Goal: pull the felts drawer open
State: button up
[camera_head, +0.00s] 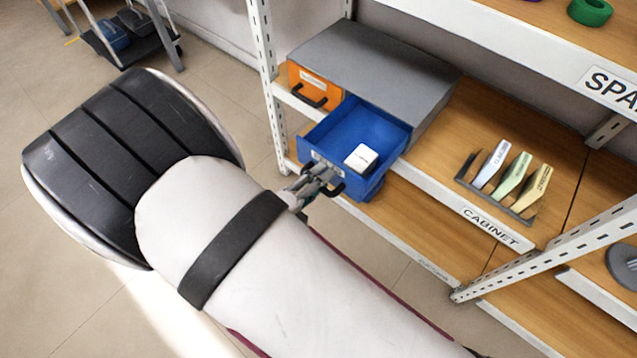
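A grey cabinet (375,62) stands on a wooden shelf and has two drawers. The blue drawer (318,133) on the right is pulled well out, and a white block (361,157) lies inside it. The orange drawer (300,77) on the left is shut. The label on each drawer is too small or too covered to read, so I cannot tell which is the felts drawer. My gripper (326,180) is at the dark handle (338,190) on the blue drawer's front. Whether its fingers are closed around the handle is unclear.
A rack (515,208) of several upright coloured cards stands on the shelf to the right. A shelf edge labelled "CABINET" (490,225) runs below it. White uprights (265,60) frame the shelving. A dark low cart (130,40) stands back left.

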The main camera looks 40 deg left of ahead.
jog(key=o, duration=1)
jog(key=r, duration=0.6)
jog(key=shift+w+a+r, duration=0.1)
jog(key=shift+w+r, duration=0.05)
jog(key=shift+w, duration=0.05)
jog(key=r, duration=0.2)
jog(key=shift+s+r, duration=0.25)
jog(key=shift+r, duration=0.15)
jog(key=c, duration=0.4)
jog(key=shift+f, duration=0.1)
jog(key=c, duration=0.6)
jog(key=shift+f, duration=0.1)
